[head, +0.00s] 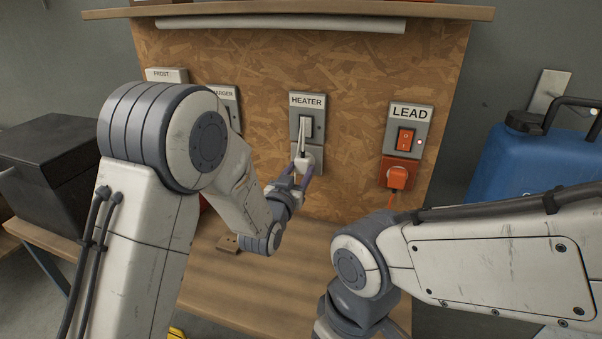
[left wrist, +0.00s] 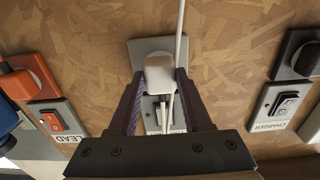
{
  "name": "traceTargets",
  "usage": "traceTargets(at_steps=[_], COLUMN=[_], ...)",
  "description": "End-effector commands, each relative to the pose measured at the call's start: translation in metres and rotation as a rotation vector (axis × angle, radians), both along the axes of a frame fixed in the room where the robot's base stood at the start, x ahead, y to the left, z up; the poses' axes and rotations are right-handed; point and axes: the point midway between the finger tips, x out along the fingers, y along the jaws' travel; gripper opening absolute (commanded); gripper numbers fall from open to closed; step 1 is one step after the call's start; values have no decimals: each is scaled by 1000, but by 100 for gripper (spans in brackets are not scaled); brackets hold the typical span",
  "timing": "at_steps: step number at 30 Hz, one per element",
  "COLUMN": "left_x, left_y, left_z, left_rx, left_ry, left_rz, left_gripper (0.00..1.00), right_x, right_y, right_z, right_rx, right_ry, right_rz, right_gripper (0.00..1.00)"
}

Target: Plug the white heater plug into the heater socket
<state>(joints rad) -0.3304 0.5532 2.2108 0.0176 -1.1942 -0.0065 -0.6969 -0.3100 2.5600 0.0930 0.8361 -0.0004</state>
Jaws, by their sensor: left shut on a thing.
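The white heater plug (head: 303,162) is in my left gripper (head: 304,172), in front of the lower part of the HEATER panel. The plug also shows in the left wrist view (left wrist: 159,74), between the two fingers (left wrist: 159,84). The grey heater socket (head: 316,158) is partly hidden by the plug and fingers; its plate shows behind the plug in the left wrist view (left wrist: 142,47). The plug overlaps the plate, but I cannot tell whether it is fully seated. A white cable runs from the plug across the heater switch (head: 306,126). My right gripper is out of view.
The LEAD panel (head: 410,125) to the right has an orange plug (head: 398,177) in its socket. The CHARGER panel (left wrist: 285,101) has a black plug. A blue container (head: 520,155) stands at the right, a dark box (head: 60,165) at the left. The wooden bench (head: 285,290) is mostly clear.

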Motion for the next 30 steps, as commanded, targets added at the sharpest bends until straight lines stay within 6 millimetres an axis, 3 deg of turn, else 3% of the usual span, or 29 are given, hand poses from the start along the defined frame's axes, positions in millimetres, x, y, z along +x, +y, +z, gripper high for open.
traceTargets(at_steps=[30], left_x=[10], left_y=[-3], left_z=[0], left_rx=[0], left_ry=[0], left_rz=[0], left_gripper=[0], right_x=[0], right_y=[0], right_z=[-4], right_rx=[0], right_ry=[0], right_rz=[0], right_gripper=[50])
